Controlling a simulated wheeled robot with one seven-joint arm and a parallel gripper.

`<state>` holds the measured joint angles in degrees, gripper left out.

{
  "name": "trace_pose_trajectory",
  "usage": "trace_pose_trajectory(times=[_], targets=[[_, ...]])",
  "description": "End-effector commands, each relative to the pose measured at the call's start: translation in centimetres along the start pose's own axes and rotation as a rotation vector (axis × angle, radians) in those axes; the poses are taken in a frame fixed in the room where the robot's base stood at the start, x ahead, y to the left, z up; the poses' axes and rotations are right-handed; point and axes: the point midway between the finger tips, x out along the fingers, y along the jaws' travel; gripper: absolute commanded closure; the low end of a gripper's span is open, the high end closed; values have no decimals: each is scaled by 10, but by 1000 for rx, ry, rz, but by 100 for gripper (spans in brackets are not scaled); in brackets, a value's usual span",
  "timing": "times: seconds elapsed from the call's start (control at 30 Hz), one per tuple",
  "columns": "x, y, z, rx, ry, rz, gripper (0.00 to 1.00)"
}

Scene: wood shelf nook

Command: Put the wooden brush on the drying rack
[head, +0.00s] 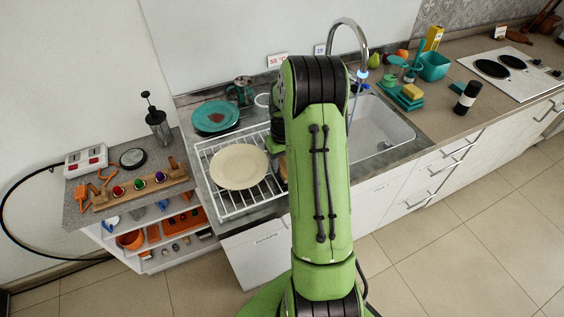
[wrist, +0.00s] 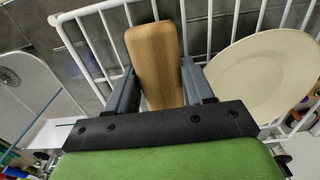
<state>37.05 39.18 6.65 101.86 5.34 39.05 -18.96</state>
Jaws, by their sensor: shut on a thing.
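The wooden brush (wrist: 156,60) is held between the two dark fingers of my gripper (wrist: 160,85) in the wrist view. Its flat tan wooden face shows, with rack wires around and behind it. The white wire drying rack (head: 222,205) stands on the counter left of the sink in the head view. A cream plate (head: 239,167) lies on the rack, and it also shows to the right of the brush in the wrist view (wrist: 262,75). In the head view my arm hides the gripper and most of the brush. I cannot tell whether the brush touches the rack.
The sink (head: 382,130) with its tall tap (head: 350,40) lies right of the rack. A low side shelf (head: 75,212) with small items is at the left. The rack's front left wires are bare.

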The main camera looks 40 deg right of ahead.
Motion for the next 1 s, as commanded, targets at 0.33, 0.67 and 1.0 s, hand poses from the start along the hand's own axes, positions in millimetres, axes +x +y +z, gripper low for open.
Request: trace_pose_trajectory(times=[0.33,0.67,1.0], targets=[[8,0,0,1,1,1,72],[6,0,0,1,1,1,22],[-34,1,-1,1,9,4,22]])
